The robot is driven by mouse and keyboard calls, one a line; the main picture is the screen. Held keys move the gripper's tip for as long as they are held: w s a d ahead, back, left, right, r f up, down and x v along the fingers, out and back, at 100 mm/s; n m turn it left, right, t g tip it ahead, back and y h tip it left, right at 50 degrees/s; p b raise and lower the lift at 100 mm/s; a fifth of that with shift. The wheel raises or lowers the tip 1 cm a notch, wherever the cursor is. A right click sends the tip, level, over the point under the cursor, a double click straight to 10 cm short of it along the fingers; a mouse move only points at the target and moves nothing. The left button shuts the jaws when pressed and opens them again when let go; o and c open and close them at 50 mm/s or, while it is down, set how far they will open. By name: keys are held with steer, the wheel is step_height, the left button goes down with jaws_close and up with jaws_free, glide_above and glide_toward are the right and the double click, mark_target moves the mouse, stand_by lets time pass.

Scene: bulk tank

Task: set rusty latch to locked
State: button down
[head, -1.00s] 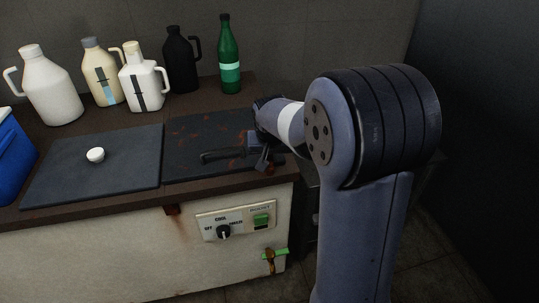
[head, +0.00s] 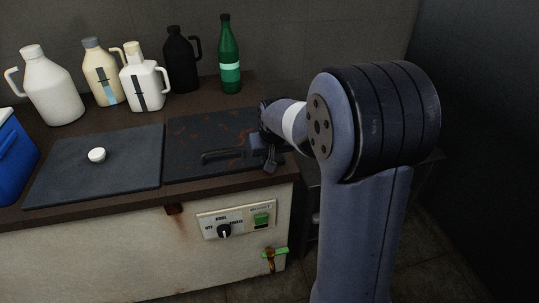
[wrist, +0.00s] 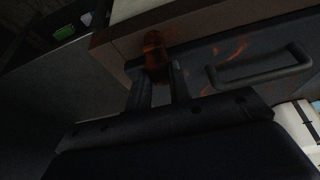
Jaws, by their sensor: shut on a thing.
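The rusty latch (wrist: 155,52) is a small orange-brown upright piece near the edge of the dark, rust-streaked lid. In the wrist view, my gripper (wrist: 160,82) has its two fingers on either side of the latch's lower part and is shut on it. The latch's upper end sticks out beyond the fingertips. In the head view, my gripper (head: 270,163) is at the lid's front right corner and hides the latch. The lid (head: 205,131) lies flat, with its black bar handle (head: 222,155) left of my gripper.
A control panel with a black knob (head: 224,231) and a green switch (head: 261,219) is on the tank front. A green-handled tap (head: 274,253) is below. Several jugs and a green bottle (head: 229,60) stand behind. A second lid (head: 75,180) bears a white cap.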

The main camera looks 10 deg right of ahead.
steer(key=c, duration=1.3)
jaws_free()
steer(key=p+v, duration=0.1)
steer(key=v, duration=0.9)
steer(key=shift+s+r+p, duration=0.25)
steer(key=shift+r+p, duration=0.1)
steer(key=shift+f, duration=0.1)
steer(key=b+x, duration=0.2)
steer(key=x, duration=0.9)
steer(key=shift+w, duration=0.1)
steer(key=shift+m, duration=0.6)
steer(key=shift+r, duration=0.2)
